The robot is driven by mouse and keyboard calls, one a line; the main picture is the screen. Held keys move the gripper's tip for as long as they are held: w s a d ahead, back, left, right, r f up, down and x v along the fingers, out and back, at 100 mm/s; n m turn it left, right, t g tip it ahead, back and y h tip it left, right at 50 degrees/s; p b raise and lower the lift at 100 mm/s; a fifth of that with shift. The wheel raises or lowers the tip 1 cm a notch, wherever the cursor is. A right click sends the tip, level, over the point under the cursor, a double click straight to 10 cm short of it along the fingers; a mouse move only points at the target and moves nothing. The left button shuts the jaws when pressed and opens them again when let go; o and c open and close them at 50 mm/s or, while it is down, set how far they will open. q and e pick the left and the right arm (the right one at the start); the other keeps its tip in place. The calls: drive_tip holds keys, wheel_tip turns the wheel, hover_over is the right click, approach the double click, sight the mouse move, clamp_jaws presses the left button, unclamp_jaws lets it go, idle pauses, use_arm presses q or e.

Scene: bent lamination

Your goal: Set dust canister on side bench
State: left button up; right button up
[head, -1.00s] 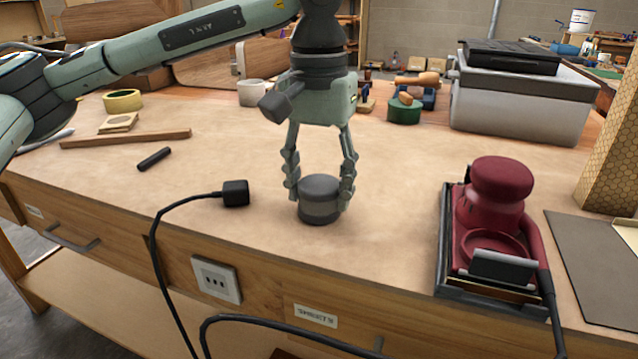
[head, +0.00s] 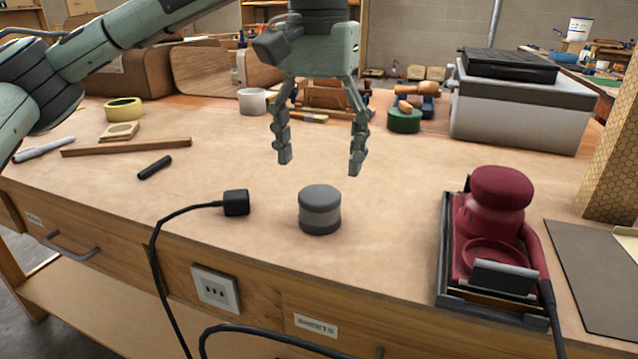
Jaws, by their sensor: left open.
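A small dark grey cylindrical canister (head: 320,211) with a lighter band stands upright on the wooden workbench top (head: 400,205), close to its front edge. I take it to be the dust canister. My left gripper (head: 320,165) is open and empty above the canister, apart from it, with its fingers pointing down. My right gripper does not show.
A red sander (head: 497,230) sits on a dark tray at the right front. A black plug (head: 236,202) with its cable lies left of the canister. A wooden strip (head: 125,146) and a black rod (head: 155,167) lie further left. A grey case (head: 520,105) stands at the back right.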

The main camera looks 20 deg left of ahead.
sight(319, 195)
use_arm(q)
wheel_tip(319, 195, up, 6)
drive_tip(key=shift+f+p, duration=0.2)
drive_tip(key=shift+p, duration=0.1)
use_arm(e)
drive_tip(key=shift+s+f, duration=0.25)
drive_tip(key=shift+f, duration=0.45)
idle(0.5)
